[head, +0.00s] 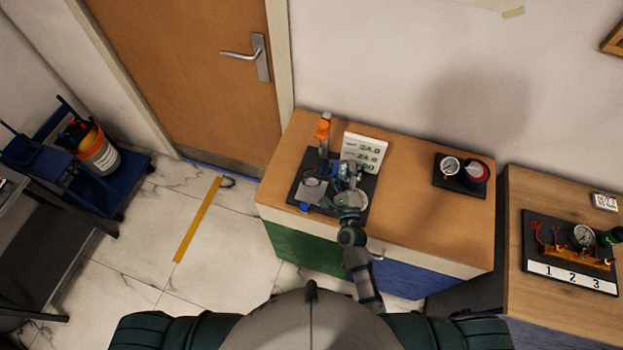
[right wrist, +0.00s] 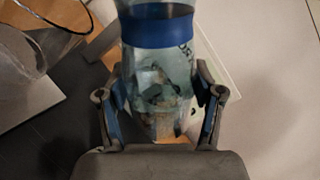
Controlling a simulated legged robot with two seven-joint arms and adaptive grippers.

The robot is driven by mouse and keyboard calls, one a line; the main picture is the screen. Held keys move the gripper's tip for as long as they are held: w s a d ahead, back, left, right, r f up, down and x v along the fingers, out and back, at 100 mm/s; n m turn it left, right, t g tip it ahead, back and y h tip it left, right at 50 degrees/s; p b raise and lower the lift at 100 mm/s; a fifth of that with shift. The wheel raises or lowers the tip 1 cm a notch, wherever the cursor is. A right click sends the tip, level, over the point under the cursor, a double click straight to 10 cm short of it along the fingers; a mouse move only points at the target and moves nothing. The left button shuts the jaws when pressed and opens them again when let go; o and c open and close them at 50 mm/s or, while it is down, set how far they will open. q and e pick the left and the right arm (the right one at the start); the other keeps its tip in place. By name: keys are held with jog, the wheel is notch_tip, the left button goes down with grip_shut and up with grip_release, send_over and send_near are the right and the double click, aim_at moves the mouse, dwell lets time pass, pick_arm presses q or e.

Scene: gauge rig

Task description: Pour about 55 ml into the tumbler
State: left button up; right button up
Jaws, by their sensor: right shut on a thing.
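My right gripper (head: 348,180) is over the dark mat on the wooden cabinet. In the right wrist view its two fingers (right wrist: 160,92) are shut on a clear bluish vessel (right wrist: 155,62) with a blue band, one finger on each side. Dark marks show on the vessel's wall. A clear glass, seemingly the tumbler (right wrist: 38,38), shows in part at the upper left of the right wrist view, above a pale plate and apart from the held vessel. The liquid level in either is hard to tell. My left gripper is out of view.
A white card (head: 364,152) with figures stands behind my gripper. A dial gauge unit (head: 460,176) is to the right. The cabinet top between is clear.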

jog(key=shift+a+f+m, duration=0.1)
jog(key=shift+f+m, duration=0.05)
jog(key=shift+m, duration=0.25)
jog(key=shift+a+r+m, duration=0.1)
jog(key=shift+r+m, duration=0.1)
jog(key=shift+m, duration=0.2)
dwell(1.1)
